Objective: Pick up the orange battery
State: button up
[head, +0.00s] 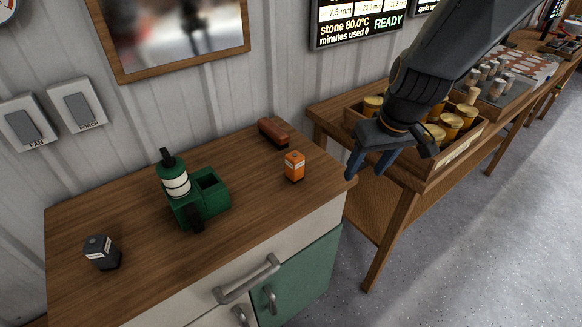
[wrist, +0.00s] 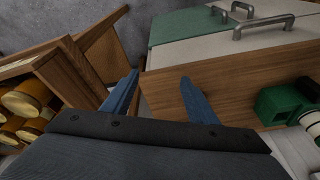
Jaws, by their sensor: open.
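The orange battery (head: 294,167) stands upright on the wooden cabinet top (head: 130,220), near its right end, with a pale label on its side. My gripper (head: 370,166) is open and empty, to the right of the battery and just past the cabinet's right edge in the head view. In the wrist view my gripper's two blue fingers (wrist: 158,95) are spread apart with nothing between them. I do not see the battery in the wrist view.
A reddish-brown block (head: 273,131) lies behind the battery. A crate of yellow-lidded jars (head: 458,150) sits on the bench at right.

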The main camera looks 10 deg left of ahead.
aim_at(294, 158)
jog(key=w+a+n, duration=0.1)
jog(key=a, duration=0.4)
jog(key=w+a+f+n+y, duration=0.1)
jog(key=a+n, duration=0.1)
jog(key=a, duration=0.4)
jog(key=w+a+n, duration=0.1)
jog(key=a+n, duration=0.1)
jog(key=a, duration=0.4)
jog(key=shift+w+f+y, duration=0.35)
jog(key=shift+f+y, duration=0.05)
jog(key=shift+w+a+f, duration=0.1)
jog(key=shift+a+f, duration=0.1)
jog(key=shift+f, duration=0.1)
jog(key=shift+w+d+p+x, duration=0.1)
jog(key=shift+w+x, duration=0.05)
jog(key=shift+x, duration=1)
jog(key=shift+w+d+p+x, duration=0.1)
jog(key=shift+w+p+x, duration=0.1)
jog(key=shift+x, duration=0.95)
jog(key=shift+w+d+p+x, duration=0.1)
jog(key=shift+w+x, duration=0.05)
jog(key=shift+x, duration=0.95)
jog(key=c, duration=1.2)
